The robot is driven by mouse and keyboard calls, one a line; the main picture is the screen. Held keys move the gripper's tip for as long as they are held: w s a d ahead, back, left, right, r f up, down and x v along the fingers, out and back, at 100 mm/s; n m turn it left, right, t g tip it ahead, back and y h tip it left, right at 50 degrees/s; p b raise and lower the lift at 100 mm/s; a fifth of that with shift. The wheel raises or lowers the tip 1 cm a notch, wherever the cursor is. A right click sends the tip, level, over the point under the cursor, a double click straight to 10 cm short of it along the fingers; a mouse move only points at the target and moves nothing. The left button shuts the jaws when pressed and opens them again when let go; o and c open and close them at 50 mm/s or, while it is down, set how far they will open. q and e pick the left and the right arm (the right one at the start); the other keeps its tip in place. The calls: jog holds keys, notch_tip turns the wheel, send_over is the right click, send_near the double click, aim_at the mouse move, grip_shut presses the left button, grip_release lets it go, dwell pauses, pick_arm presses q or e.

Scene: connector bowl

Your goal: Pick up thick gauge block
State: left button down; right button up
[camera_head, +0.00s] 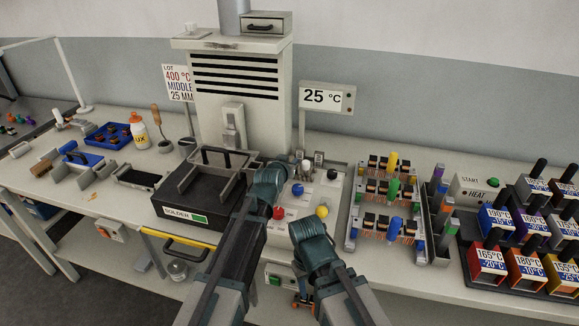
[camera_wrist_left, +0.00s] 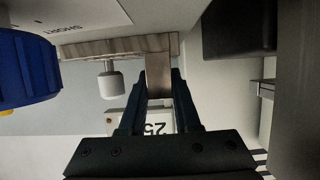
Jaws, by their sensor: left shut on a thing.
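A grey-brown metal block (camera_wrist_left: 158,80), which looks like the gauge block, sits between the fingers of my left gripper (camera_wrist_left: 158,92) in the left wrist view. The gripper is shut on it. The block's far end meets or overlaps a similar metal strip (camera_wrist_left: 115,46); I cannot tell whether they touch. In the head view my left arm reaches the back of the white knob panel (camera_head: 292,216), and its wrist largely hides the fingers and the block. My right arm (camera_head: 315,243) is in front of that panel; its gripper is hidden.
The black solder unit (camera_head: 180,212) stands left of my left arm. Racks of components with coloured handles (camera_head: 385,213) stand to the right. Red (camera_head: 278,212), yellow (camera_head: 321,211) and blue (camera_head: 298,189) knobs rise from the panel. A 25 °C sign (camera_head: 322,97) stands behind.

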pick_arm(q)
jog(key=shift+r, duration=0.15)
dwell(0.3)
jog(key=shift+r+p, duration=0.55)
jog(key=shift+p, duration=0.15)
notch_tip(320, 180, up, 3)
jog(key=p, duration=0.3)
jog(key=s, duration=0.2)
jog(key=shift+s+f, duration=0.3)
jog(key=shift+s, duration=0.1)
jog(key=s, duration=0.8)
jog(key=s+r, duration=0.1)
jog(key=s, duration=0.4)
jog(key=shift+s+r+p, duration=0.1)
jog(key=shift+p, duration=0.25)
notch_tip(320, 180, up, 4)
jog(key=p, duration=0.3)
jog(key=shift+p, duration=0.4)
